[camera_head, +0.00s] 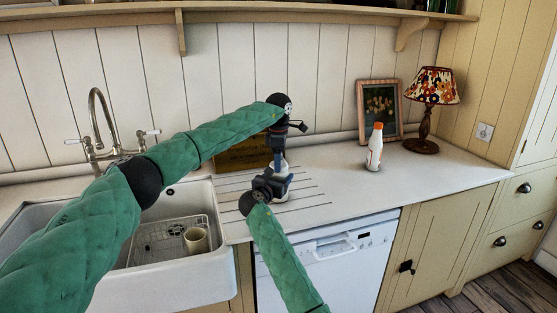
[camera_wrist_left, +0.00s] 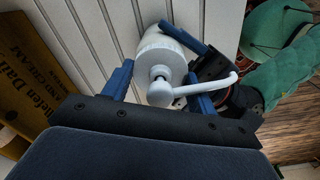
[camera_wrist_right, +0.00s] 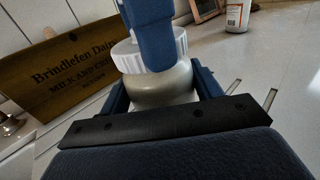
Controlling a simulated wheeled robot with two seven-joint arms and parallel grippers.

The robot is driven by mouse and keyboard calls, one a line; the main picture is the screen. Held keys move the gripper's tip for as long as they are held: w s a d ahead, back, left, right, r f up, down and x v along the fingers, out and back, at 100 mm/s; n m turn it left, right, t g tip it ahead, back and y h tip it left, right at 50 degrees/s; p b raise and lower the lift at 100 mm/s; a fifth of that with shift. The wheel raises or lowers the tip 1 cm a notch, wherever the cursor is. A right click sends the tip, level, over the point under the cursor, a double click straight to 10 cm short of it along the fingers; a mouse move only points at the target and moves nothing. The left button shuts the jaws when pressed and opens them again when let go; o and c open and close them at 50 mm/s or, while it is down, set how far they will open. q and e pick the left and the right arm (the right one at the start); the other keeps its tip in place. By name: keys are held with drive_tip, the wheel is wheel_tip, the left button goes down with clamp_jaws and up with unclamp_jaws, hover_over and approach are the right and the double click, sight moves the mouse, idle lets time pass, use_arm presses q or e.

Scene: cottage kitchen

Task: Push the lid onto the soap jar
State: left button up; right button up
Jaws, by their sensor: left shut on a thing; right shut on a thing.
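The soap jar (camera_wrist_right: 165,90) has a pale, glassy body and stands upright on the counter in the right wrist view. Its white ribbed lid (camera_wrist_right: 132,60) is on top of the jar mouth; I cannot tell whether it is fully seated. From above, the left wrist view shows the lid (camera_wrist_left: 160,48) with a white pump and curved spout (camera_wrist_left: 215,88). My left gripper (camera_wrist_left: 160,90) is shut on the lid from above, one blue finger each side. My right gripper (camera_wrist_right: 160,95) is shut around the jar body from the front. In the head view the grippers (camera_head: 279,160) (camera_head: 281,184) mostly hide both.
A wooden crate (camera_head: 240,155) stands behind the jar against the wall. A white and orange bottle (camera_head: 375,148), a picture frame (camera_head: 362,100) and a lamp (camera_head: 426,130) stand to the right. The sink (camera_head: 175,270) holds a rack and a beige cup (camera_head: 196,240). The right counter is mostly clear.

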use_arm(q)
drive_tip(key=o, duration=1)
drive_tip(key=shift+f, duration=0.1)
wheel_tip(320, 180, up, 12)
use_arm(e)
drive_tip(key=o, duration=1.5)
drive_tip(key=shift+c, duration=0.2)
use_arm(q)
drive_tip(key=shift+f+b, duration=0.75)
drive_tip(key=shift+f, duration=0.05)
use_arm(e)
drive_tip(key=shift+v, duration=3.9)
